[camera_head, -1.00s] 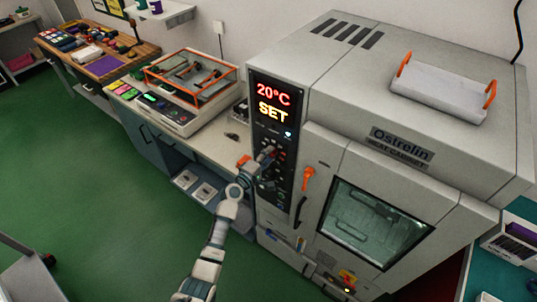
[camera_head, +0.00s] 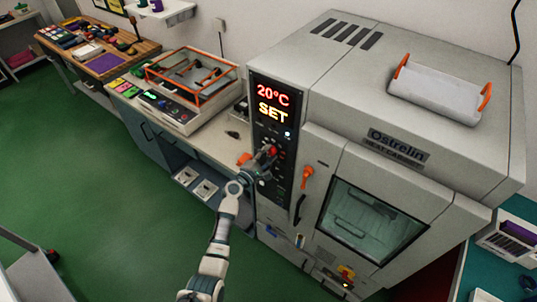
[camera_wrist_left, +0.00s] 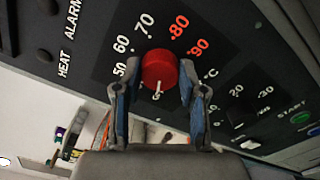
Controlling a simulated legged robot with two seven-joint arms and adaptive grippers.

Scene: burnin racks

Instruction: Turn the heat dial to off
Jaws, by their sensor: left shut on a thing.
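The red heat dial (camera_wrist_left: 160,70) sits on the dark control panel (camera_wrist_left: 95,45) of the oven, with numbers such as 60, 70, 80 and 90 around it. Its white pointer mark faces the gripper's palm in the left wrist view. My left gripper (camera_wrist_left: 156,88) has one finger on each side of the dial and is shut on it. In the head view the red dial (camera_head: 271,150) shows just beyond the left gripper (camera_head: 266,158), which hides part of the panel. The display (camera_head: 272,105) reads 20°C and SET. My right gripper is not in view.
The oven (camera_head: 410,190) has an orange latch (camera_head: 307,174) and a windowed door right of the panel. A tray with orange handles (camera_head: 440,92) lies on top. A bench with an orange-framed device (camera_head: 190,85) stands to the left. Green floor is free in front.

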